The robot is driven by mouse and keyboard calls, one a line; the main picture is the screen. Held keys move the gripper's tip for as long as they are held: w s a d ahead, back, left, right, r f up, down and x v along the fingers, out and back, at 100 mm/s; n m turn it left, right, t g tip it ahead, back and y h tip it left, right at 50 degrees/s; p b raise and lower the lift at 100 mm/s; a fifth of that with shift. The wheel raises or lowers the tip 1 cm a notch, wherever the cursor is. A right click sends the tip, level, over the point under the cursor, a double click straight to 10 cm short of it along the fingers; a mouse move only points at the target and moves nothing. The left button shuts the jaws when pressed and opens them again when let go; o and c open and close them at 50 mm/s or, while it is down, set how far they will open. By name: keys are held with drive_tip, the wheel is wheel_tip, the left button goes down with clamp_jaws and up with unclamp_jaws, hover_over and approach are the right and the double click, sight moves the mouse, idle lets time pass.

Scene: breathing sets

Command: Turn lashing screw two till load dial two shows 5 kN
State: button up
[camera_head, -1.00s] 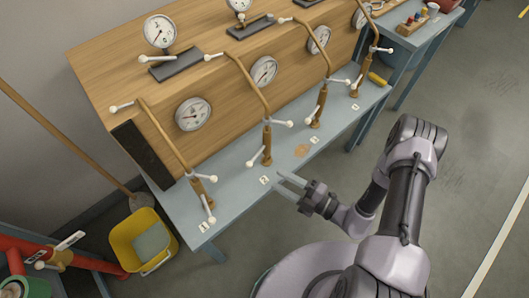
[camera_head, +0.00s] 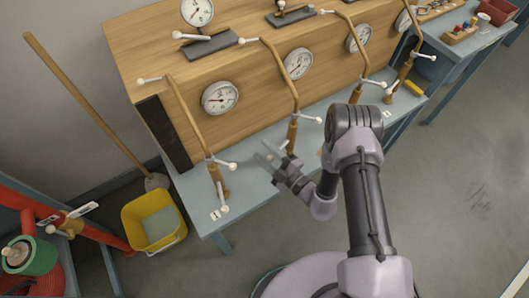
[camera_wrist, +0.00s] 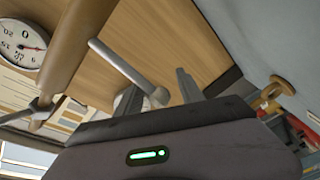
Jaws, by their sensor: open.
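Several bronze lashing screws with cranked rods and white-knobbed handles stand along the bench front. I take the second from the left (camera_head: 292,132) as screw two; no number is readable there. The white dial behind it (camera_head: 298,63) I take as load dial two; its reading is too small to tell. My gripper (camera_head: 273,150) is open and empty, just left of that screw's lower end in the head view. In the wrist view, a white handle bar (camera_wrist: 120,65) ends near my open fingers (camera_wrist: 160,95). A bronze rod (camera_wrist: 75,50) and an inverted-looking dial (camera_wrist: 22,42) show beyond.
The leftmost screw (camera_head: 217,180) stands left of my gripper, by a small label (camera_head: 216,214). A yellow bin (camera_head: 152,222) and a leaning broom (camera_head: 90,105) are at left. Floor at right is clear.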

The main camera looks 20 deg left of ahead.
drive_tip(key=shift+a, duration=0.1)
clamp_jaws()
drive_tip(key=shift+f, duration=0.1)
idle(1.3)
